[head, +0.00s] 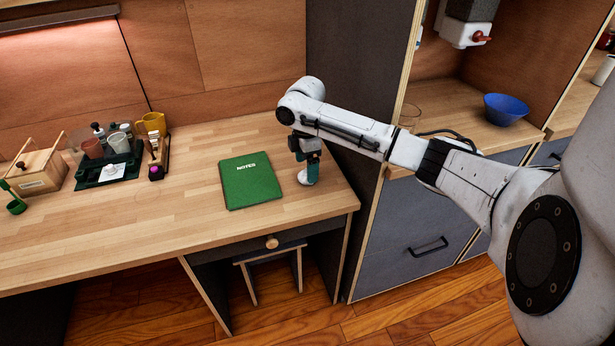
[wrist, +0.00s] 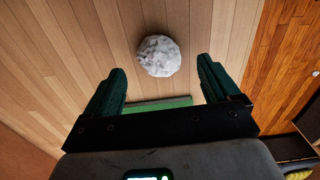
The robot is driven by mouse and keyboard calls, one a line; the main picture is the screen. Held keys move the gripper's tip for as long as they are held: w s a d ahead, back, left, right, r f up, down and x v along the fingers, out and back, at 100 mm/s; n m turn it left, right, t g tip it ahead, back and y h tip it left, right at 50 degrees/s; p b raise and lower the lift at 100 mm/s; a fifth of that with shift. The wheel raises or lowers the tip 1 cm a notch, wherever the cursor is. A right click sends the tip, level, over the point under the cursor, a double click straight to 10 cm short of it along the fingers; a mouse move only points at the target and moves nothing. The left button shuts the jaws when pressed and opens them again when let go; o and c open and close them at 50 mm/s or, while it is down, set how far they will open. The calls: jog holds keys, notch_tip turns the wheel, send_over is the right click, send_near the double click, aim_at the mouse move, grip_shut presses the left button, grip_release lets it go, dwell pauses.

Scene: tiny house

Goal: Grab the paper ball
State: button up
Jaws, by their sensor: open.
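A crumpled white paper ball (wrist: 158,56) lies on the wooden desk. In the head view the paper ball (head: 302,177) shows at the desk's right end, partly hidden behind my gripper. My gripper (head: 312,178) points down right beside it, low over the desk. In the wrist view my gripper (wrist: 160,80) has its two green fingers wide apart. The ball appears ahead of the gap between the fingertips, with nothing held. I cannot tell whether a finger touches the ball.
A green notebook (head: 250,180) lies left of my gripper on the desk (head: 180,205). A dark green tray (head: 108,173) with cups, a yellow mug (head: 151,123) and a wooden box (head: 40,170) stand farther left. A dark panel (head: 350,90) rises behind the arm. A blue bowl (head: 505,109) sits right.

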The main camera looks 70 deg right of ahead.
jog(key=shift+d+f, duration=0.1)
jog(key=shift+f, duration=1.65)
jog(key=c, duration=1.2)
